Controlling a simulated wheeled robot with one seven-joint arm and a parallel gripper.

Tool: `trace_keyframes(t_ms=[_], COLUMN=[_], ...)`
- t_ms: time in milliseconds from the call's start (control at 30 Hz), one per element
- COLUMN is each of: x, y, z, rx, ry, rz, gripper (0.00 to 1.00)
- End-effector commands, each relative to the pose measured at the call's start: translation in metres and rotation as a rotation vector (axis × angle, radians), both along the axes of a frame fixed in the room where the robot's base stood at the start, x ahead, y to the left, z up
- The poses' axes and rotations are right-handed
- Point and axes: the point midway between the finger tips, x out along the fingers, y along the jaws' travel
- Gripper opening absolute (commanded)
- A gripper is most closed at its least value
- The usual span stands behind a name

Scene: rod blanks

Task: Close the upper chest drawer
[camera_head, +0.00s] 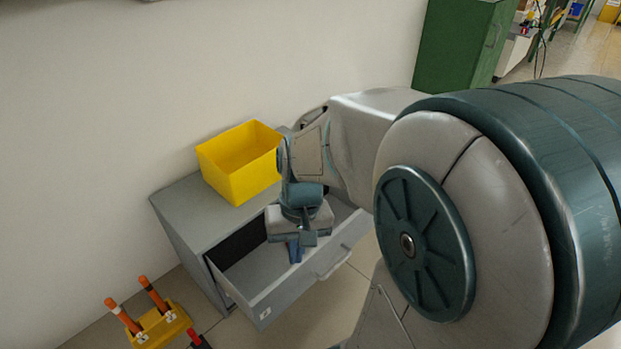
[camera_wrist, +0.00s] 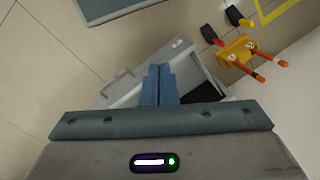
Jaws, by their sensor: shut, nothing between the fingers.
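The upper chest drawer (camera_head: 262,295) is pulled out of the grey chest (camera_head: 181,212) in the head view, its inside showing empty where visible. Its front has a bar handle (camera_head: 333,263). My gripper (camera_head: 295,251) is over the open drawer, fingers pointing down, and appears shut and empty. In the wrist view the blue fingers (camera_wrist: 158,84) are together in front of the drawer (camera_wrist: 128,91), with the handle (camera_wrist: 117,83) to their left. Whether the fingertips touch the drawer I cannot tell. My arm hides the drawer's right end in the head view.
A yellow bin (camera_head: 238,163) stands on the chest top beside my wrist. A yellow holder with orange-handled tools (camera_head: 160,326) is on the floor left of the drawer. A wall runs behind the chest. A green cabinet (camera_head: 460,45) stands further back.

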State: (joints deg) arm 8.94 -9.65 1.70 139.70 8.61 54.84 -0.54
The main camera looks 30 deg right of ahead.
Motion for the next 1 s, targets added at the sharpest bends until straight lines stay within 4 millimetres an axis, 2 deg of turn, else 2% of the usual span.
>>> trace_keyframes(t_ms=[200,567,800,1000], x=[0.020,0.048,0.056,0.051], y=[-0.030,-0.088,-0.140,-0.189], z=[-0.034,-0.094,-0.140,-0.181], rx=[0.201,0.618,0.947,1.248], ry=[0.193,0.387,0.436,0.419], rz=[-0.317,-0.826,-1.165,-1.443], gripper=[0.00,0.00,0.00,0.00])
